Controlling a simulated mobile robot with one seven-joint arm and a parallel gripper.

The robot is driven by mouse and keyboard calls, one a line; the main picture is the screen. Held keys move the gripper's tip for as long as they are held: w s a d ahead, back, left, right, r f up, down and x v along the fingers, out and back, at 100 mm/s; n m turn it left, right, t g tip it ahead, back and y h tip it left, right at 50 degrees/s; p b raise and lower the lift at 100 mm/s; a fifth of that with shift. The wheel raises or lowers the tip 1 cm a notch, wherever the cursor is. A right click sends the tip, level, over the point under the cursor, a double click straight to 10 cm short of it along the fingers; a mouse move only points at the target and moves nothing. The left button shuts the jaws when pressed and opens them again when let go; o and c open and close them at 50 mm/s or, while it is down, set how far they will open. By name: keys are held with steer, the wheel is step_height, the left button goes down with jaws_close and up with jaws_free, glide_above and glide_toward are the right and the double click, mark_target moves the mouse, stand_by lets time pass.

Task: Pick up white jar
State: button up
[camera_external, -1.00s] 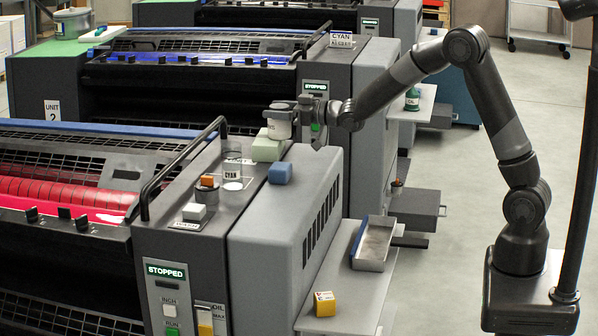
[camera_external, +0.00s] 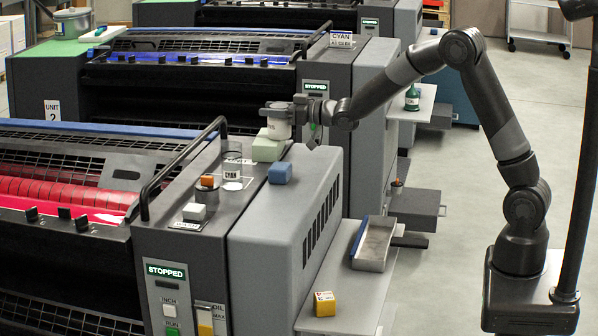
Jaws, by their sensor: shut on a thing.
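The white jar (camera_external: 277,130) is upright over the far end of the grey press unit, above a pale green block (camera_external: 267,149). My gripper (camera_external: 280,107) reaches in from the right and is shut on the jar near its top. The gripper's body covers part of the jar's upper right side. I cannot tell whether the jar's bottom touches the green block.
A clear glass (camera_external: 232,165), a blue block (camera_external: 280,173), a white block (camera_external: 194,212) and an orange piece (camera_external: 207,181) stand nearby. A black rail (camera_external: 178,165) rises on the left. A metal tray (camera_external: 374,244) and a yellow box (camera_external: 324,304) sit on the side shelf.

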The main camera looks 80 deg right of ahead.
steer(key=shift+c, duration=0.4)
steer(key=shift+r, duration=0.5)
steer(key=r, duration=0.2)
steer(key=d+r, duration=0.1)
steer(key=r, duration=0.1)
steer(key=shift+s, duration=0.35)
steer(key=s+d+r, duration=0.6)
steer(key=s+d, duration=0.1)
glide_above(263, 136)
step_height(263, 136, down, 7)
steer(key=shift+f, duration=1.85)
steer(key=shift+f, duration=0.15)
